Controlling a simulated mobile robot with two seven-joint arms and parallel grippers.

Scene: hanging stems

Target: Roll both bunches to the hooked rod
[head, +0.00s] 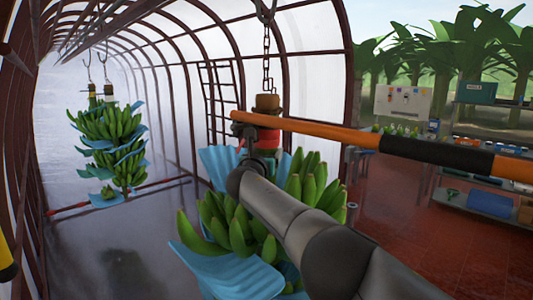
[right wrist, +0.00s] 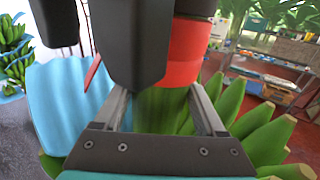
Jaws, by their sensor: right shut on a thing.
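The near bunch (head: 305,190) of green bananas hangs by a chain from above, with blue sheets between its rows. Its stem top (head: 267,103) is brown, with a red band (right wrist: 186,58) below. My right gripper (head: 262,150) is shut on the stem (right wrist: 160,112) just under that band; the fingers lie on either side of it in the right wrist view. A far bunch (head: 115,130) hangs at the left, where two stem tops show close together. An orange rod (head: 310,130) with a black section crosses before the near stem; I cannot make out a hook on it. My left gripper is not visible.
A thin red bar (head: 160,186) lies low behind the far bunch. Arched brown ribs (head: 180,110) line the tunnel. Shelves (head: 485,185) with boxes stand at the right. Wet floor (head: 130,240) between the bunches is clear.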

